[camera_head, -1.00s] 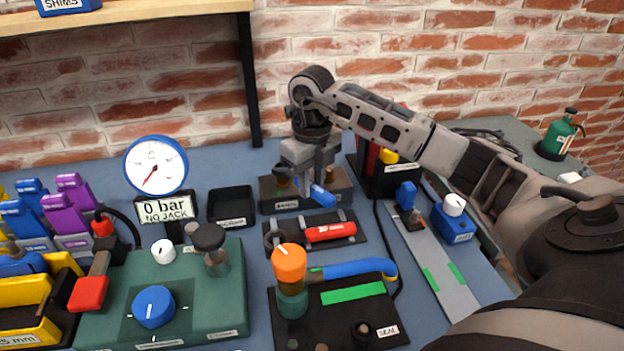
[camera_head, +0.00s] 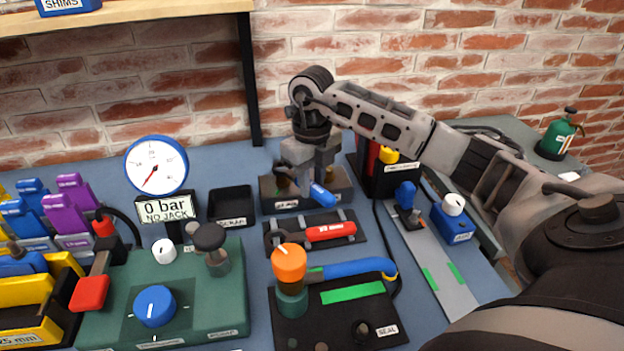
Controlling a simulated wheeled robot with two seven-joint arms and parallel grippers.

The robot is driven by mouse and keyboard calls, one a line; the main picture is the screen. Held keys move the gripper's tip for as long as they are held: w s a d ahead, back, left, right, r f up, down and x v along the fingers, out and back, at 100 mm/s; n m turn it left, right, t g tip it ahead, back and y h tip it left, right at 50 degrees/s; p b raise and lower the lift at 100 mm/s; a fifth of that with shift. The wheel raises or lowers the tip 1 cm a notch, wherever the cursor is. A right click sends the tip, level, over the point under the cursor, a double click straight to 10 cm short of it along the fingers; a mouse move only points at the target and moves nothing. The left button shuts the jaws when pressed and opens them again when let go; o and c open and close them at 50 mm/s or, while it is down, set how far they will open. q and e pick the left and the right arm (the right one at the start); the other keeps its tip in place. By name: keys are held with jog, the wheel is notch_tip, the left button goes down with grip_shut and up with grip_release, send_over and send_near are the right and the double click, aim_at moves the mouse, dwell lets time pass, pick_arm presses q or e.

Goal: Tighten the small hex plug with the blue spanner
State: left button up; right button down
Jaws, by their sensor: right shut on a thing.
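My right gripper (camera_head: 308,168) points down over a dark block (camera_head: 336,197) at the back of the bench. It is shut on the blue spanner (camera_head: 322,194), whose blue handle sticks out toward the front right. The spanner's head and any plug under it are hidden by the gripper. My left gripper is not in view.
A red-handled spanner (camera_head: 330,232) lies on a dark holder in front of the block. An empty black tray (camera_head: 231,204) is to the left. A green pump unit (camera_head: 190,300), a gauge (camera_head: 156,165) and an orange-knobbed valve (camera_head: 289,263) stand nearer.

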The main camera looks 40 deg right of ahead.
jog(key=shift+f+b, duration=0.95)
jog(key=shift+f, duration=0.45)
dwell(0.8)
dwell(0.5)
